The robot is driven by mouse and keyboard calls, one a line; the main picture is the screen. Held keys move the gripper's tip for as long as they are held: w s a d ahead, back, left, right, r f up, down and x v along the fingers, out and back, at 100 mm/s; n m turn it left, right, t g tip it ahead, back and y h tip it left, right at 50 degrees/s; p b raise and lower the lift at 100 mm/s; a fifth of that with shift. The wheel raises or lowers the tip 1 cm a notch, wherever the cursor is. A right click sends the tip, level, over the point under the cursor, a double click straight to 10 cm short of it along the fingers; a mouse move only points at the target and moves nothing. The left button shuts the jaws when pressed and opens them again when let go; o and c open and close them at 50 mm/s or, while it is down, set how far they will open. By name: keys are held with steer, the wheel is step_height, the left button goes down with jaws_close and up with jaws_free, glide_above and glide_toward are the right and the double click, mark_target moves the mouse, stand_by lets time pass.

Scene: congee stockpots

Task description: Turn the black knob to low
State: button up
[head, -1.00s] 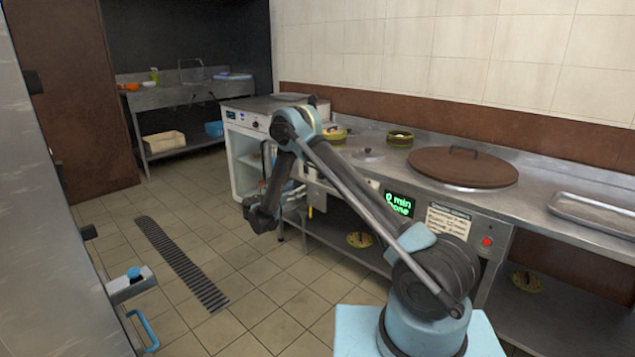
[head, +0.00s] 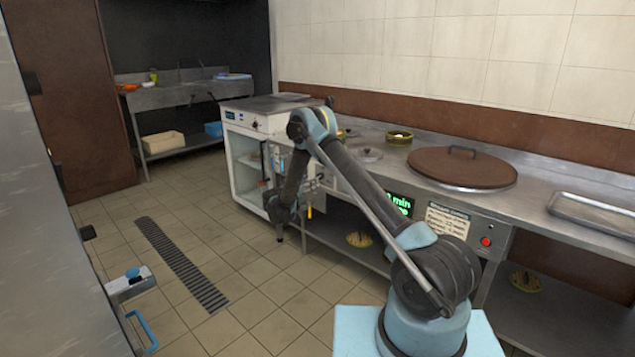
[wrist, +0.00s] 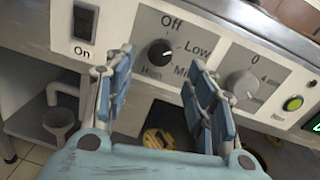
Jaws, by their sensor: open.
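The black knob (wrist: 159,52) is on a light control panel in the wrist view. Off is printed above it, Low at its upper right, Med at its lower right and High at its lower left. Which label it points to is too small to tell. My gripper (wrist: 160,72) is open, with blue-padded fingers on either side below the knob, apart from it and with nothing between them. In the head view my gripper (head: 281,222) hangs low in front of the counter, and the knob cannot be made out there.
A grey knob (wrist: 240,85) and a lit green button (wrist: 292,103) are right of the black knob. An On rocker switch (wrist: 84,22) is to its left. In the head view a brown-lidded pot (head: 462,167) is set in the counter. The tiled floor in front is clear.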

mark_target(320, 176)
steer(key=x, duration=0.6)
steer(key=shift+w, duration=0.1)
steer(key=shift+c, duration=0.5)
steer(key=c, duration=1)
